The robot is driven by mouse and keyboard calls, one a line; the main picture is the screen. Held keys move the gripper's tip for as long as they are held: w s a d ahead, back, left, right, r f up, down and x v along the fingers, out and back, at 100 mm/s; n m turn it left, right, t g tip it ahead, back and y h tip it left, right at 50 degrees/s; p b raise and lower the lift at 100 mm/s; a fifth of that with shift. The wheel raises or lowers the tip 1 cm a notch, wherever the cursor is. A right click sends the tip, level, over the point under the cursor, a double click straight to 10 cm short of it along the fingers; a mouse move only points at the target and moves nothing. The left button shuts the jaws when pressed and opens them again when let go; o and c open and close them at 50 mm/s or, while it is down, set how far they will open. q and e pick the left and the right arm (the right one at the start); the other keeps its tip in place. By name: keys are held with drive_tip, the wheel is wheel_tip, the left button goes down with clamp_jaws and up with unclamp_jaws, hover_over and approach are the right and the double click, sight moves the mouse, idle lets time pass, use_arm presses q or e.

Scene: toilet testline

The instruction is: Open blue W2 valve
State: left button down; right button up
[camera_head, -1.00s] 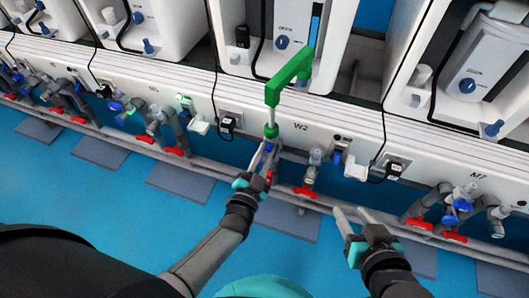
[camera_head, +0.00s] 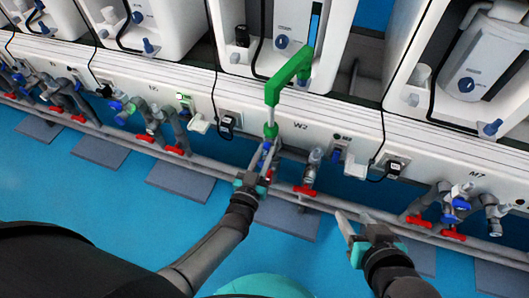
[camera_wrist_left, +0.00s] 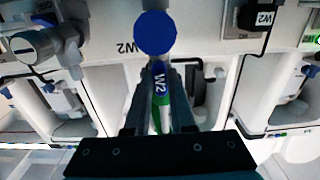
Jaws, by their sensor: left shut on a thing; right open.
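My right gripper (camera_head: 352,222) is open and empty, lower right of the W2 station, apart from the pipes.
A red-handled valve (camera_head: 305,190) hangs just right of my left gripper. A grey pipe (camera_head: 215,166) runs along the panel's foot. More red and blue valves (camera_head: 455,205) stand at the right. A black cable (camera_head: 384,130) hangs over the panel.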

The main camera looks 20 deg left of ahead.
idle(0.3)
use_arm(q)
drive_tip(key=c, duration=0.8)
unclamp_jaws()
drive_tip(key=shift+o, duration=0.2)
drive_tip(key=shift+s, duration=0.15)
use_arm(e)
drive_tip(key=shift+r, duration=0.1)
use_arm(q)
drive_tip(key=shift+s, duration=0.5)
drive_tip(key=s+p, duration=0.4)
drive_tip(key=s, duration=1)
drive_tip(key=shift+a, duration=0.25)
use_arm(e)
drive_tip(key=s+d+f+g+h, duration=0.2)
drive_tip(key=s+d+f+g, duration=0.1)
drive_tip(key=s+d+g, duration=0.1)
drive_tip(key=shift+s+d+m+g, duration=0.15)
drive_tip(key=shift+d+m+g, duration=0.15)
drive_tip(key=shift+d+g, duration=0.3)
